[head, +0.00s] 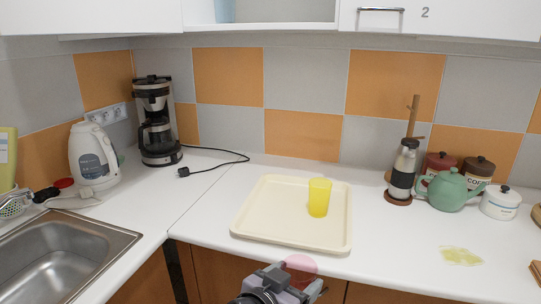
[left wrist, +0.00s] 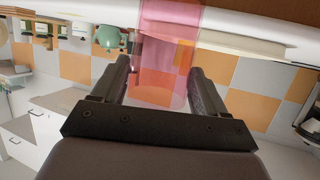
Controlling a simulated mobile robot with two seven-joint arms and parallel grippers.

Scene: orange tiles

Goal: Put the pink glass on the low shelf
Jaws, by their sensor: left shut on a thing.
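My left gripper (head: 285,277) is at the bottom middle of the head view, in front of the counter edge. It is shut on the pink glass (head: 301,266), which is see-through and held in front of the counter. In the left wrist view the pink glass (left wrist: 168,40) stands between the two fingers (left wrist: 160,80). An open white shelf (head: 275,26) shows at the top of the head view, under the wall cabinets; its inside is mostly cut off. My right gripper is not in view.
A cream tray (head: 265,215) with a yellow glass (head: 319,198) lies on the counter. A grinder (head: 402,170), green teapot (head: 452,190) and canisters stand right. A coffee maker (head: 155,125), kettle (head: 92,155) and sink (head: 65,255) are left. A light-blue object (head: 224,11) stands on the shelf.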

